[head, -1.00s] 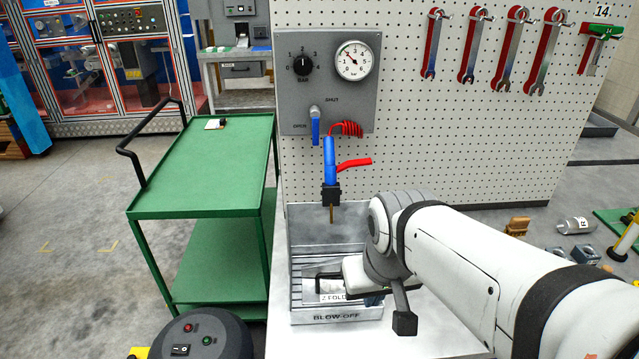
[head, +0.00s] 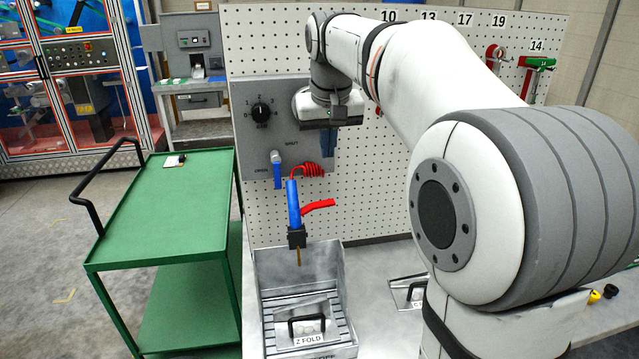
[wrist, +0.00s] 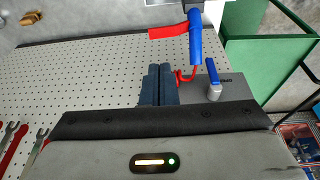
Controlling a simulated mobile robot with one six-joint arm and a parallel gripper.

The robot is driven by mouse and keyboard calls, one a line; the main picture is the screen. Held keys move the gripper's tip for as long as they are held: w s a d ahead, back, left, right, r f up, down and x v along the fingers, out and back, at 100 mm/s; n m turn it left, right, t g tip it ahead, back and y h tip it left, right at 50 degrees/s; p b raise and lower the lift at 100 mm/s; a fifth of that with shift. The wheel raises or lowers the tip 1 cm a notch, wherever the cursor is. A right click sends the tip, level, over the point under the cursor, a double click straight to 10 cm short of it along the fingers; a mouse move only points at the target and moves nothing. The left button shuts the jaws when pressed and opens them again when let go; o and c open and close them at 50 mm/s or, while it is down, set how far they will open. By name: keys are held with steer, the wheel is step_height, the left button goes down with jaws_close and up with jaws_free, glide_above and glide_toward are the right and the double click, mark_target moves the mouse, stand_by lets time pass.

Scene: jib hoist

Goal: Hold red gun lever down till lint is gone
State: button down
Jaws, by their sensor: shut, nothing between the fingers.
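The blue air gun (head: 293,205) hangs nozzle down over the blow-off tray (head: 256,285), its red lever (head: 318,206) sticking out to the right. In the wrist view the gun (wrist: 196,42) and red lever (wrist: 168,32) are at the top, beyond my fingertips. My gripper (head: 328,150) is shut and empty, high in front of the panel, above and right of the lever and apart from it. Its fingers (wrist: 158,66) are together. A metal plate (head: 318,312) with a black handle, labelled Z FOLD, lies in the tray under the nozzle. I cannot make out lint on it.
The grey panel (head: 262,140) carries a knob and a blue valve handle (head: 277,172) pointing down; my wrist hides the gauge. A green cart (head: 170,210) stands left. Another handled plate (head: 408,290) lies on the bench. Wrenches hang on the pegboard (head: 375,200) at right.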

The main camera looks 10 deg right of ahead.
steer(key=shift+w+d+r, duration=0.1)
steer(key=shift+w+r, duration=0.3)
steer(key=shift+w, duration=0.05)
steer(key=p, duration=0.1)
glide_toward(327, 202)
steer(key=x, duration=0.5)
steer(key=shift+w, duration=0.25)
steer(key=shift+f, duration=0.75)
